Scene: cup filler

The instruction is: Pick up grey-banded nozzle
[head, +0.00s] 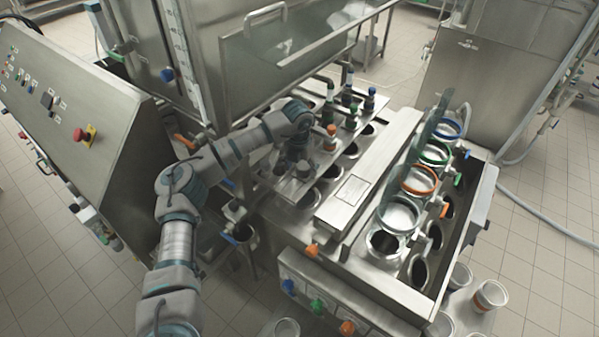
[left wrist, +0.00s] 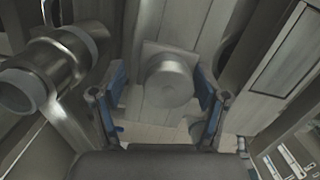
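A grey nozzle (head: 303,169), seemingly the grey-banded one, stands on the metal filler plate below my left gripper, partly hidden by it. In the left wrist view a round grey nozzle body (left wrist: 170,82) on a square base shows between the fingers. My left gripper (head: 296,150) points down over this spot. In the left wrist view the left gripper (left wrist: 163,85) is open, with blue-padded fingers on either side of the nozzle and gaps between. The grey band itself is not clear. My right gripper is out of view.
An orange-banded nozzle (head: 330,138), a green-banded nozzle (head: 351,118) and a blue-topped nozzle (head: 369,100) stand close behind, to the right. A steel tank (head: 285,60) rises behind the arm. A control panel (head: 60,95) is at left.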

